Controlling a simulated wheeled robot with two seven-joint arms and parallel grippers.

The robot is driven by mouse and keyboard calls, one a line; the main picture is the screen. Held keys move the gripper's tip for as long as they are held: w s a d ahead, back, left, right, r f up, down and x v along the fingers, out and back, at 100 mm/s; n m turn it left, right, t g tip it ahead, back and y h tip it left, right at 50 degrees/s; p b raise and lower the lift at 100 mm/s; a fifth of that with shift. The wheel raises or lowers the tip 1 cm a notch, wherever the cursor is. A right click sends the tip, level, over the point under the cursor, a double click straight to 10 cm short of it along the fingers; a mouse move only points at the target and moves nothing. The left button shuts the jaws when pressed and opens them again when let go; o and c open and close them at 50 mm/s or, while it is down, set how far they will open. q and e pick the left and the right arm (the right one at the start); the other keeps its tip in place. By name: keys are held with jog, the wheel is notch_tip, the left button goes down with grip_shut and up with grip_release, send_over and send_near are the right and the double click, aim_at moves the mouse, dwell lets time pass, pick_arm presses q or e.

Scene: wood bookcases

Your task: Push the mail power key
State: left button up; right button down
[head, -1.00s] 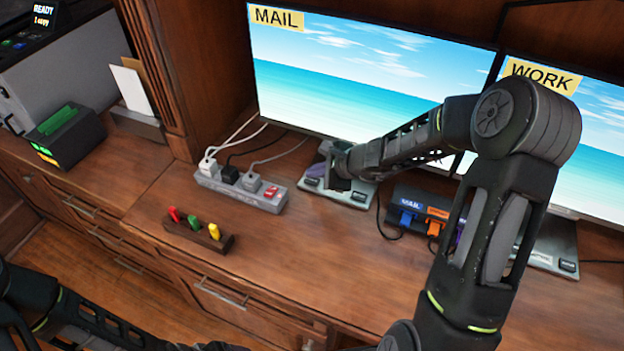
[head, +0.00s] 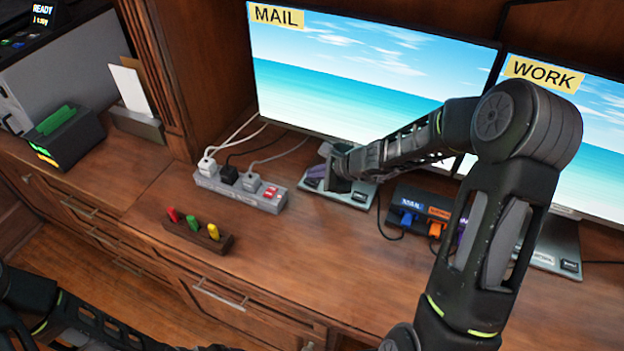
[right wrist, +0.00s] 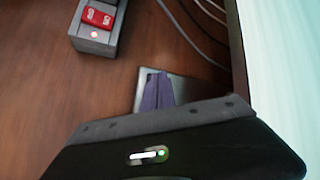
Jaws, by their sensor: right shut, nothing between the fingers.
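The monitor labelled MAIL (head: 340,75) stands at the back of the desk on a flat grey base (head: 335,196). A small black key (head: 360,197) shows at the base's front right; its lettering is too small to read. I cannot tell whether the fingertips touch the base. My left gripper is out of view.
A power strip (head: 238,190) with plugs and a red switch lies to the left. A wooden block (head: 198,236) with coloured pegs is in front. A dark box with labelled plugs (head: 420,208) stands right of the base. The WORK monitor (head: 575,140) is farther right.

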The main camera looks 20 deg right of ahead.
aim_at(315, 182)
jog(key=shift+f+b, duration=0.85)
dwell(0.6)
jog(key=shift+r, duration=0.25)
notch_tip(315, 182, up, 6)
jog(key=p, duration=0.5)
jog(key=shift+s+a+f, duration=0.1)
jog(key=shift+a+f, duration=0.05)
jog(key=shift+r+p, duration=0.35)
